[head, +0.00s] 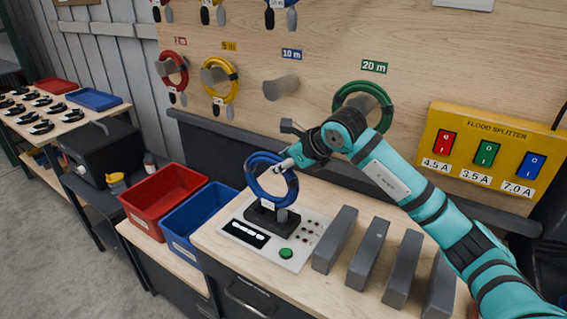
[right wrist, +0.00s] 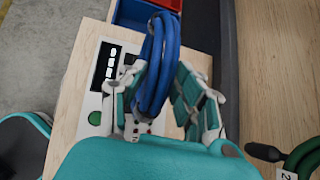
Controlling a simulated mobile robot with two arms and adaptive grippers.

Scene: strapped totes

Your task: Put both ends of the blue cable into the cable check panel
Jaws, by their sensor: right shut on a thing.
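The blue cable (head: 263,191) is a coiled ring held upright over the cable check panel (head: 296,262). My right gripper (head: 292,163) is shut on the coil at its upper right side. In the right wrist view the blue cable (right wrist: 163,62) runs between the fingers of my right gripper (right wrist: 160,88). The panel is a pale plate with a black block (head: 262,219), a dark display and a green button (head: 286,253). A grey plug (head: 281,215) hangs below the coil at the block; I cannot tell whether it is seated. The other end is not clear. My left gripper is out of view.
Several grey upright dividers (head: 335,240) stand right of the panel. A blue tote (head: 196,219) and a red tote (head: 163,195) sit to its left. Behind, a pegboard carries red, yellow and green (head: 364,96) coils; the 10 m peg (head: 281,88) is empty.

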